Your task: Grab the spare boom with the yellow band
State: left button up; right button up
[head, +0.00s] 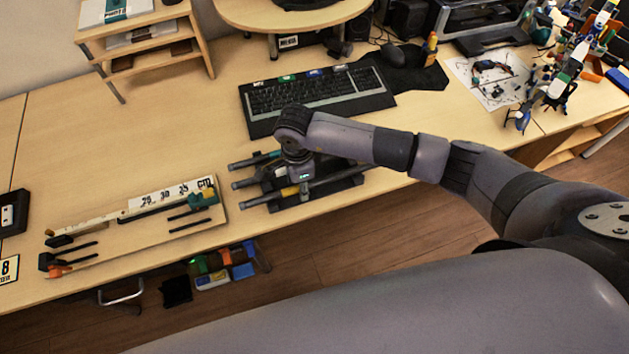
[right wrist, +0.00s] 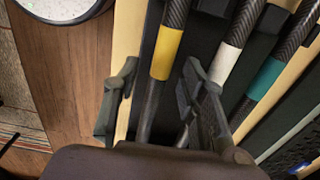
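The boom with the yellow band (head: 289,191) is the nearest of several dark booms lying side by side on a black rack on the table. In the right wrist view its yellow band (right wrist: 168,54) shows clearly, on a dark carbon-like rod. My right gripper (head: 302,180) is over the rack, pointing down. In the right wrist view my right gripper (right wrist: 158,90) is open, one finger on each side of the yellow-banded boom. I cannot tell how deep the fingertips reach. My left gripper is not in view.
A boom with a white band (right wrist: 230,62) lies close beside the right finger, then one with a teal band (right wrist: 265,78). A keyboard (head: 315,95) is behind the rack. A wooden board with rods (head: 140,225) lies to the left. The table's front edge is close to the rack.

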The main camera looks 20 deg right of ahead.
grip_shut()
jog(key=shift+r, duration=0.1)
dwell(0.5)
